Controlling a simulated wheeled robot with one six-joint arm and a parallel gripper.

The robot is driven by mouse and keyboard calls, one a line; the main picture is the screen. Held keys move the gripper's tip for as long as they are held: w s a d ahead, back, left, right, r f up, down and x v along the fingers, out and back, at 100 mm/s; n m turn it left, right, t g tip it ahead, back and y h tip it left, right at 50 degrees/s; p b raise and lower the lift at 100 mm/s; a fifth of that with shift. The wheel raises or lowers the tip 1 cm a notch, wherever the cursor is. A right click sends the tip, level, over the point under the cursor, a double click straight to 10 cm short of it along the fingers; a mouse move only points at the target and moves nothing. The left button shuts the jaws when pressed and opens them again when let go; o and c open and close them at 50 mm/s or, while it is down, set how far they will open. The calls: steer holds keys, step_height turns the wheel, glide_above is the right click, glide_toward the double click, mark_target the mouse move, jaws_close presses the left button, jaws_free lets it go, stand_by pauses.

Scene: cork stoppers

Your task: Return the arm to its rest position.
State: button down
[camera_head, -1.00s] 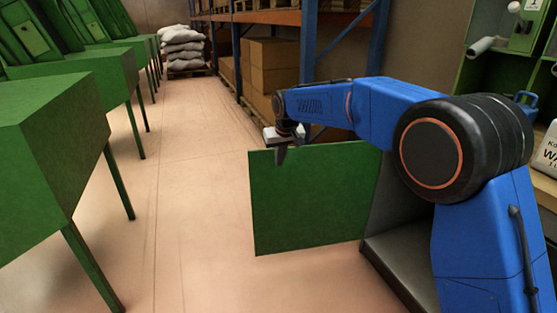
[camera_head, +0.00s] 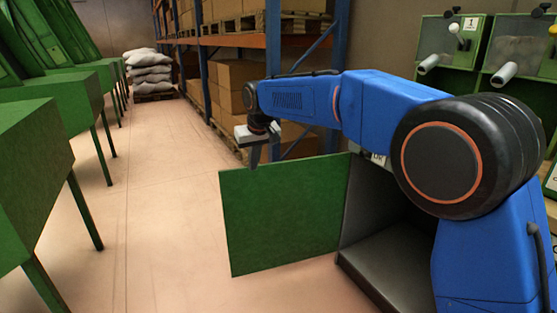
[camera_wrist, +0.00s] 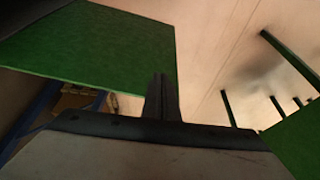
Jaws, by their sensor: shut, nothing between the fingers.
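My gripper (camera_head: 254,164) hangs at the end of my blue arm in the head view, fingers pointing down. Its fingertips show just at the top edge of an open green door panel (camera_head: 280,220); I cannot tell whether they touch it. In the wrist view my gripper (camera_wrist: 162,80) has its two fingers close together, with nothing between them. The green panel (camera_wrist: 100,45) also shows there, to the left of and beyond the fingers. My arm is stretched out to the left over an open dark compartment (camera_head: 395,215).
Green machines (camera_head: 35,165) on legs stand along the left. Racking (camera_head: 265,40) with boxes and a pallet of sacks (camera_head: 150,72) are at the back. Green dispensers (camera_head: 450,50) stand at the upper right. The floor aisle (camera_head: 150,190) is clear.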

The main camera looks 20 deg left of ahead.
steer(key=s+d+r+m, duration=0.2)
steer(key=d+r, duration=0.1)
steer(key=d, duration=1.2)
steer(key=s+d+r+m, duration=0.1)
steer(key=s+d+r, duration=0.15)
steer(key=d, duration=1.25)
steer(key=s+d+f+m+t+h, duration=0.1)
steer(key=s+d, duration=0.5)
steer(key=d, duration=0.3)
steer(key=s+d+m+h, duration=0.1)
steer(key=s+d, duration=0.4)
steer(key=d, duration=0.3)
steer(key=s+d+f+m, duration=0.1)
steer(key=s+d+f, duration=0.3)
steer(key=s, duration=0.3)
steer(key=s+d+f+m, duration=0.1)
steer(key=s+d+f, duration=0.3)
steer(key=s, duration=0.3)
steer(key=s+d+f+m+h, duration=0.1)
steer(key=s+d+f, duration=0.3)
steer(key=s+d, duration=0.2)
steer(key=shift+s+d+f+m+t, duration=0.15)
steer(key=shift+s+f+m+t, duration=0.15)
steer(key=shift+s, duration=0.3)
